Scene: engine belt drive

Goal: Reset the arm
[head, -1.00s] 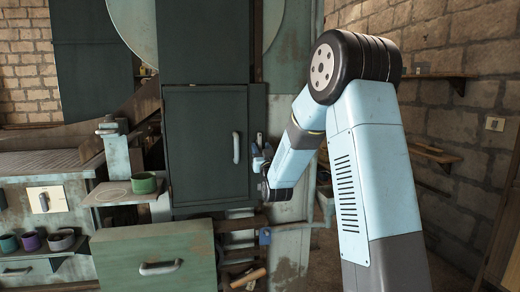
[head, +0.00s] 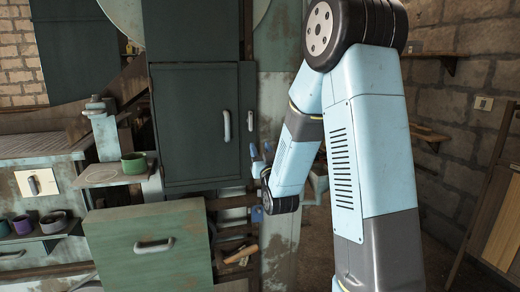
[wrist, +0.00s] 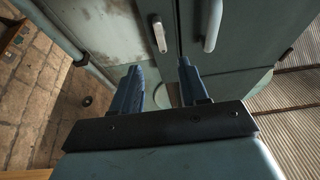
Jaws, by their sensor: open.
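My arm stands at the right of the head view, its light blue links bent at a dark joint and reaching down to the left. My gripper (head: 258,160) is seen near the dark green cabinet (head: 190,125), to the right of its handle. In the wrist view my gripper (wrist: 160,80) is open, its two blue fingers apart with nothing between them. Beyond the fingers are a pale handle (wrist: 159,33) and a curved grey handle (wrist: 212,27) on greenish panels. The gripper appears apart from both handles, though the exact gap is hard to judge.
A green drawer front (head: 150,245) juts out at the lower left. A green cup (head: 134,163) stands on a small ledge above it. Several cups sit on a shelf (head: 40,237) at far left. A brick wall (head: 460,110) is at right.

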